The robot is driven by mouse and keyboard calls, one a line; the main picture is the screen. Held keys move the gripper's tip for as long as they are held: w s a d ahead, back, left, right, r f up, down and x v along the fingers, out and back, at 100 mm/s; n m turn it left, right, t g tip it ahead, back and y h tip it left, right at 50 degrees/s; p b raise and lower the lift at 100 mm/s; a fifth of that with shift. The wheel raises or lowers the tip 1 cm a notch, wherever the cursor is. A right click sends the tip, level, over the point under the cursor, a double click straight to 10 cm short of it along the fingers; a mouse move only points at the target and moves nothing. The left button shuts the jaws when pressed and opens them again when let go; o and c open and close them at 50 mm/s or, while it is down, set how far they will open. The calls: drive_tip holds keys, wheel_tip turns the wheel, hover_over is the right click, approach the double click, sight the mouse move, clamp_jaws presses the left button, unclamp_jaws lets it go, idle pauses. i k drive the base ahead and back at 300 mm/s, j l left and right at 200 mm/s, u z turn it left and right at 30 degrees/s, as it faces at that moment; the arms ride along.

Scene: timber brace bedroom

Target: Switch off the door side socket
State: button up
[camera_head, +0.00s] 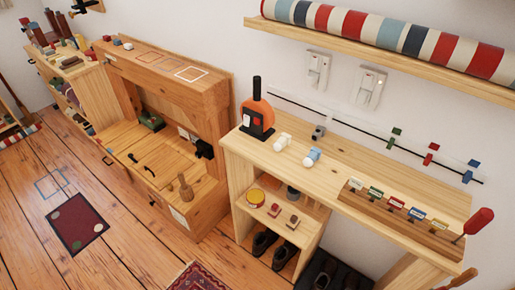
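Two white wall fittings that look like sockets or switches are on the wall between the striped roll's shelf and the bench top. The left socket (317,70) is nearer the cabinet. The right socket (369,88) is a little farther right and looks slightly larger. Both have raised parts on their plates, but the rocker positions are too small to tell. No door shows, so I cannot tell which one is on the door side. My gripper is not in view.
A shelf (400,62) carrying a striped roll (395,38) juts out above the sockets. Below, the wooden bench (345,160) holds an orange-and-black device (257,115), small white items and a red-handled tool (479,221).

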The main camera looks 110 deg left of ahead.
sight(368, 78)
drive_tip(key=u, duration=3.35)
